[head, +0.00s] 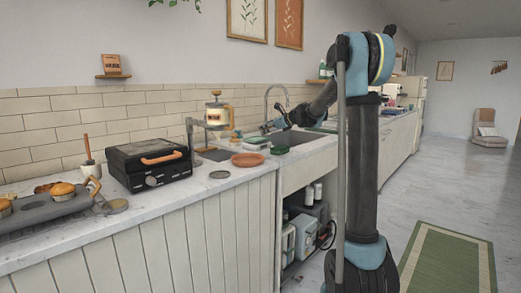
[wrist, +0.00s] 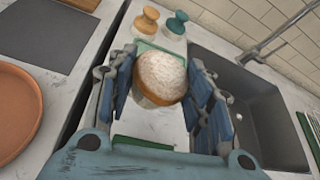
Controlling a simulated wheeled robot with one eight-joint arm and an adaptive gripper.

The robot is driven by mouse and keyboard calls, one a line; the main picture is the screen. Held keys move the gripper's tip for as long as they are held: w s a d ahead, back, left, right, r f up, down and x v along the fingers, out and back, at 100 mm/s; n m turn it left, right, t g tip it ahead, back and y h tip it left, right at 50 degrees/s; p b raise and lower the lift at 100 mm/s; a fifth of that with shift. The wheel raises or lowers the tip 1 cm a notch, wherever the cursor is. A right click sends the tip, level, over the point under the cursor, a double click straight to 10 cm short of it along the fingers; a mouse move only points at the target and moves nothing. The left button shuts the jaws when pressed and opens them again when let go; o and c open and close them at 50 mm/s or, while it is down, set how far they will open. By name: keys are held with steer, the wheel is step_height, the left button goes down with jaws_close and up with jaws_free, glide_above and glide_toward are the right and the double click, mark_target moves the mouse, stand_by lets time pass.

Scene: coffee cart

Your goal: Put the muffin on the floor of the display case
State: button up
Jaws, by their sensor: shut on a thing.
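A muffin with a pale, dusted top and golden-brown side (wrist: 163,75) is between the blue finger pads of my gripper (wrist: 160,88) in the wrist view. The jaws are shut on it. In the head view my gripper (head: 283,119) is beside the sink, above the counter edge. The muffin is too small to make out there. I cannot identify a display case in either view.
A terracotta plate (head: 247,160) lies on the counter, also in the wrist view (wrist: 14,112). The sink (wrist: 250,95) is right of my gripper. Two knobbed items, orange (wrist: 147,20) and teal (wrist: 176,23), stand beyond. A black grill (head: 150,164) and muffin tray (head: 45,209) are left.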

steer(key=f, duration=0.4)
steer(key=shift+a+f, duration=0.2)
steer(key=shift+f, duration=2.45)
steer(key=o, duration=1.1)
steer(key=shift+o, duration=0.2)
steer(key=shift+d, duration=0.1)
steer(key=v, duration=1.2)
steer(key=shift+s, duration=0.15)
